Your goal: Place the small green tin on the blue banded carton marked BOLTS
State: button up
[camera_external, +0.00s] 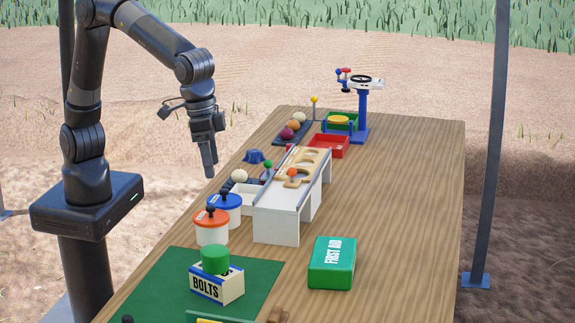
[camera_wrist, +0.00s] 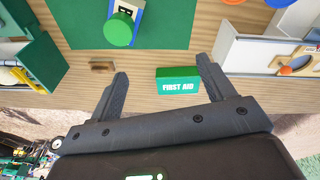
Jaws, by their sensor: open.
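The small green tin (camera_external: 215,260) is upright and appears to rest on top of the white carton with blue bands marked BOLTS (camera_external: 206,287). The carton stands on a green mat (camera_external: 160,281) at the near left of the table. In the wrist view the tin (camera_wrist: 119,31) covers part of the carton (camera_wrist: 139,13), near the top edge. My gripper (camera_external: 210,172) is high over the table's left edge, well away from the tin. In the wrist view its two fingers (camera_wrist: 161,68) are apart, with nothing held between them.
A green FIRST AID box (camera_external: 331,263) stands right of the mat. White jars with orange (camera_external: 211,228) and blue (camera_external: 226,204) lids stand behind the carton. A white stand (camera_external: 276,222), red tray (camera_external: 328,147) and blue scale (camera_external: 362,105) lie farther back. The right side is clear.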

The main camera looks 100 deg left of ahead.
jog(key=s+a+r+m+t, duration=0.1)
jog(key=s+a+r, duration=0.2)
jog(key=s+a, duration=0.45)
jog(key=s+a+r+t, duration=0.1)
jog(key=s+a+r, duration=0.35)
jog(key=a, duration=0.55)
jog(key=s+a+f+m+t, duration=0.1)
jog(key=s+a+f, duration=0.1)
jog(key=s+a, duration=0.2)
jog(key=s+a+f+m, duration=0.1)
jog(key=s+a, duration=0.3)
jog(key=s, duration=0.5)
jog(key=shift+s+f+t, duration=0.3)
jog(key=shift+f+t, duration=0.1)
jog(key=shift+f, duration=0.2)
